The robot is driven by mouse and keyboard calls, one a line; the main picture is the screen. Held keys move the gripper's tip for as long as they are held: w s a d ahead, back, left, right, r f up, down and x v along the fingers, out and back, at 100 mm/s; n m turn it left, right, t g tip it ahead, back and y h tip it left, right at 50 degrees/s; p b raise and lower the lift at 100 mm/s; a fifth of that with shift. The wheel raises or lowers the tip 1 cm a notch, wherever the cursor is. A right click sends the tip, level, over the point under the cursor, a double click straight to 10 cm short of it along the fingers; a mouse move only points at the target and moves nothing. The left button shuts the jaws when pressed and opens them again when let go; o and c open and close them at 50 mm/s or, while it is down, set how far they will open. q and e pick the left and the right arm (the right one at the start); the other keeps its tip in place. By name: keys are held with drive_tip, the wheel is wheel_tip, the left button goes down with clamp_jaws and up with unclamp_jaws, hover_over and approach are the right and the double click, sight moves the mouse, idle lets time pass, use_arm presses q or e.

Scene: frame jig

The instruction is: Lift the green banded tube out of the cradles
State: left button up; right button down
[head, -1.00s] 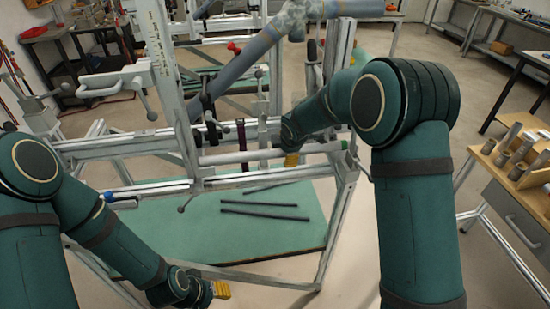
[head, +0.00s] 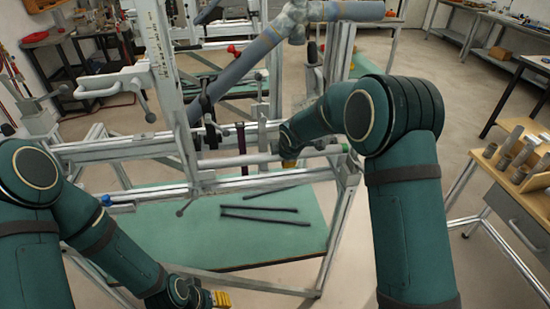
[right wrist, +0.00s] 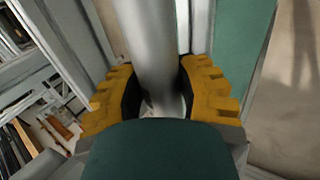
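The green banded tube (head: 235,160) is a long grey bar lying nearly level across the near side of the frame jig, with a small green band (head: 345,148) at its right end. My right gripper (head: 288,163) is on the tube, left of the band. In the right wrist view the tube (right wrist: 150,40) runs between the yellow fingers, and their dark pads lie against both its sides. The cradles under the tube are hard to make out. My left gripper (head: 221,298) is low at the bottom edge, away from the tube; its finger opening cannot be made out.
The metal frame (head: 340,215) surrounds the tube, with a clamp lever (head: 140,85) at the upper left. Dark rods (head: 265,215) lie on the green board (head: 215,240) below. A wooden bench (head: 485,165) with short metal cylinders stands at the right.

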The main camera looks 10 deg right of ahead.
sight(263, 161)
drive_tip(key=shift+r, duration=0.2)
drive_tip(key=shift+r+p, duration=0.75)
drive_tip(key=shift+r, duration=0.25)
drive_tip(key=shift+s+f+b, duration=0.1)
drive_tip(key=shift+s+b, duration=0.4)
drive_tip(key=shift+s, duration=0.05)
drive_tip(key=shift+s+b, duration=0.7)
drive_tip(key=shift+s, duration=0.6)
drive_tip(key=shift+a, duration=0.1)
drive_tip(key=shift+a+b, duration=0.55)
drive_tip(key=shift+a, duration=0.75)
drive_tip(key=shift+a+b, duration=0.6)
drive_tip(key=shift+a, duration=1.95)
